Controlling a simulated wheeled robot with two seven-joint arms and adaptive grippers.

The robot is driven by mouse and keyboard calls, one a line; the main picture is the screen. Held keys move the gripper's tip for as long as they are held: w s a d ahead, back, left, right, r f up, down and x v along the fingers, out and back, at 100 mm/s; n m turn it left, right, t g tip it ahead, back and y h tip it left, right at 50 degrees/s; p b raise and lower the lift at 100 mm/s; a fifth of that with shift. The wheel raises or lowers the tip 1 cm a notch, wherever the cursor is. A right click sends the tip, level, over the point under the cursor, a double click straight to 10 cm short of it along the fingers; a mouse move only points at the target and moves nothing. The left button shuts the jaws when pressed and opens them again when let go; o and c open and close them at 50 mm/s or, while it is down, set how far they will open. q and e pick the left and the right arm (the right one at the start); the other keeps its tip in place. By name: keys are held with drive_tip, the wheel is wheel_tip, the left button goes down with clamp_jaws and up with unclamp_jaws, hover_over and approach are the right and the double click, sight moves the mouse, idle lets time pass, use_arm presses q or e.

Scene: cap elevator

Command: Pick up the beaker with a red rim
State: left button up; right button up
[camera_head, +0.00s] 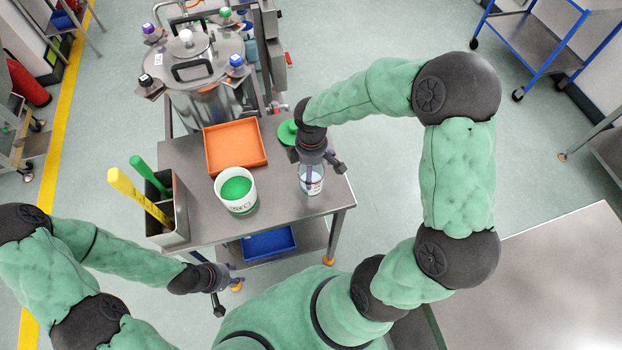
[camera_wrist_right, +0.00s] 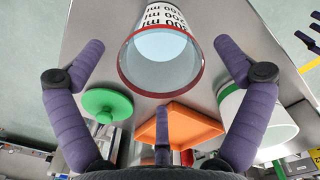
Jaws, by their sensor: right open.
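The beaker with a red rim (camera_wrist_right: 161,58) is clear with black volume markings. In the head view the beaker (camera_head: 312,184) stands on the steel cart top near its right front edge, partly hidden by my right gripper (camera_head: 318,163). In the right wrist view, my right gripper (camera_wrist_right: 160,48) is open, its purple fingers spread to either side of the beaker; I cannot tell whether any finger touches it. My left gripper (camera_head: 226,287) is open and empty in front of the cart.
On the cart (camera_head: 285,205) are an orange tray (camera_head: 235,147), a white tub with green contents (camera_head: 236,189), a green lid (camera_head: 287,132) and a steel holder (camera_head: 168,208) with yellow and green tools. A blue tray (camera_head: 268,244) lies on the lower shelf. A steel vessel (camera_head: 190,70) stands behind.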

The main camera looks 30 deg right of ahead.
wheel_tip(320, 180, down, 5)
drive_tip(key=shift+r+b, duration=0.15)
drive_tip(key=shift+b, duration=0.5)
drive_tip(key=shift+c, duration=0.3)
drive_tip(key=c, duration=1.3)
drive_tip(key=shift+o, duration=0.2)
drive_tip(key=shift+r, duration=0.1)
